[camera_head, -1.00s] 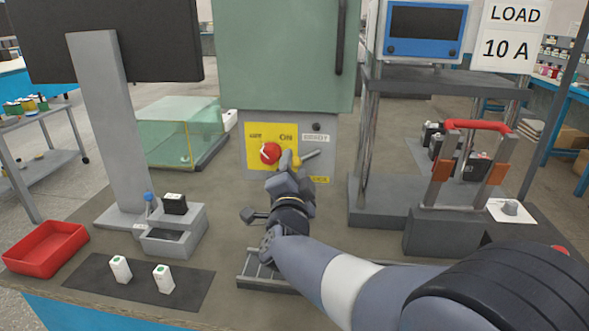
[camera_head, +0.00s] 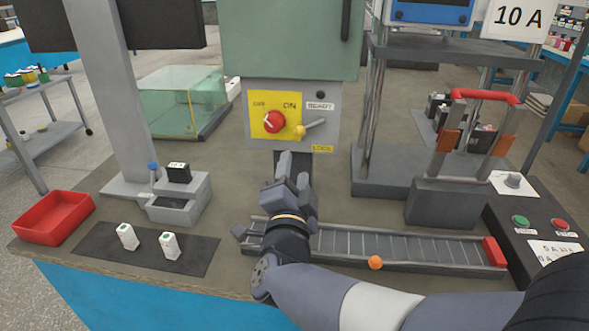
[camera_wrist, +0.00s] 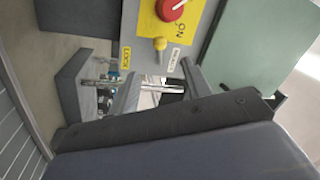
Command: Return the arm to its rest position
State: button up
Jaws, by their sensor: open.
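My gripper (camera_head: 293,168) is open and empty in the head view, in front of and below the grey switch panel (camera_head: 292,150) and above the left end of the roller track (camera_head: 400,245). The panel carries a red knob (camera_head: 273,121) on a yellow plate and a lever with a yellow base (camera_head: 300,131), its grey handle pointing right and up. My gripper is apart from both. In the wrist view the fingers (camera_wrist: 158,88) stand apart with nothing held; the red knob (camera_wrist: 172,8) and yellow lever base (camera_wrist: 159,44) show beyond them.
A red-handled press frame (camera_head: 452,200) stands right, near green and red buttons (camera_head: 520,221). An orange ball (camera_head: 375,262) is at the track's front edge.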

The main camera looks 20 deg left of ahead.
aim_at(299, 135)
jog(key=shift+w, duration=0.1)
jog(key=x, duration=1)
jog(key=shift+w+a, duration=0.15)
jog(key=shift+w, duration=0.2)
jog(key=shift+f, duration=0.1)
jog(key=shift+s, duration=0.15)
